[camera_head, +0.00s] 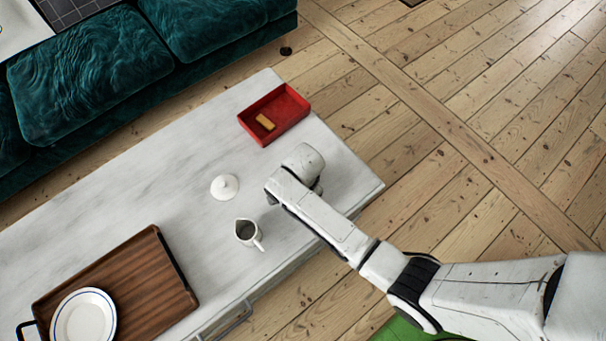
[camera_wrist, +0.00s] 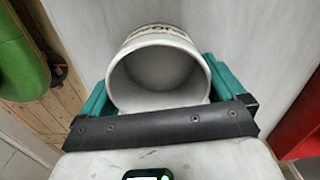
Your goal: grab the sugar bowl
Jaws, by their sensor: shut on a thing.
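The sugar bowl (camera_wrist: 160,95) is a round white vessel with dark lettering on its outside, its open mouth facing the camera in the wrist view. My gripper (camera_wrist: 160,85) has its teal fingers on either side of the bowl, shut on it. In the head view my wrist hides the bowl and the fingers, over the right part of the table. A white knobbed lid (camera_head: 225,188) lies on the table to the left of my wrist. I cannot tell whether the bowl touches the tabletop.
A small white jug (camera_head: 247,232) stands close to my forearm. A red tray (camera_head: 262,128) with a tan block (camera_head: 265,122) sits beyond my wrist. A wooden tray (camera_head: 135,290) with a plate (camera_head: 83,318) is at left on the marble table (camera_head: 150,200). A teal sofa (camera_head: 90,85) stands behind.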

